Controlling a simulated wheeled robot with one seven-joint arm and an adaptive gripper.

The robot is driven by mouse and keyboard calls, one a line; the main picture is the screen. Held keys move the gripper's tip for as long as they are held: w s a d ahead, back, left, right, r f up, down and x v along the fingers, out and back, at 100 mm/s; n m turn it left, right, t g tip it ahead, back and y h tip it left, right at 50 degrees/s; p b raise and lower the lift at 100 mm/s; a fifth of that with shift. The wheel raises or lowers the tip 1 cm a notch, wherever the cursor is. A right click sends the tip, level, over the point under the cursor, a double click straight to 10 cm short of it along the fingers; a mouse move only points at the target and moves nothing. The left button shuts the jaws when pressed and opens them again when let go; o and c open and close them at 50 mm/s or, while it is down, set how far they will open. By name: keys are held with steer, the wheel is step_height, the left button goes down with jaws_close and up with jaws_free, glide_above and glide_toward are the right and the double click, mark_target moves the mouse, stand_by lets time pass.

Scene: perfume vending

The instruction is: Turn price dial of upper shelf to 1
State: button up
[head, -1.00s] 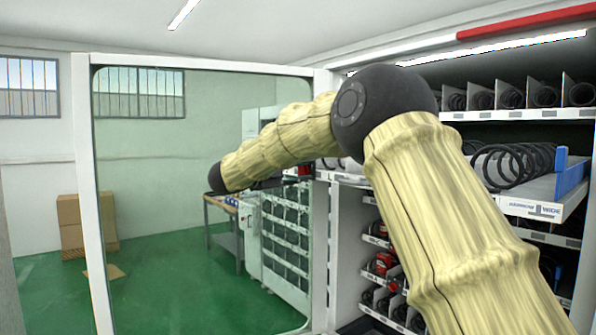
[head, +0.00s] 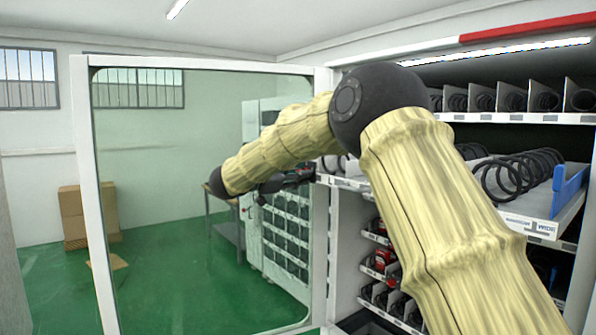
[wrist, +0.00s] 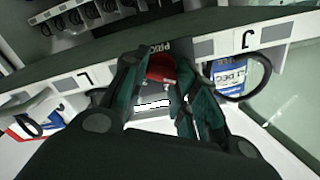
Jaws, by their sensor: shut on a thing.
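In the wrist view my gripper (wrist: 165,68) is closed around a red piece (wrist: 160,67), which I take to be the price dial, under the lettering "PRIC" on the shelf's front edge. The fingers hide much of it, and its setting cannot be read. The upper shelf (head: 530,226) is a white-edged tray with black coils, standing out from the cabinet in the head view. Its front edge also shows in the wrist view (wrist: 215,46), with grey labels on it. In the head view my arm reaches across to the shelf's left end, and the fingertips are hard to make out there.
The cabinet's large glass door (head: 82,200) stands open at left. Fixed coil rows (head: 520,118) lie above the tray, and lower shelves hold red items (head: 382,259). Cardboard boxes (head: 75,215) stand at the back left.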

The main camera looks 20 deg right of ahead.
steer(key=shift+f, duration=0.1)
stand_by(0.5)
steer(key=o, duration=1)
steer(key=v, duration=1.2)
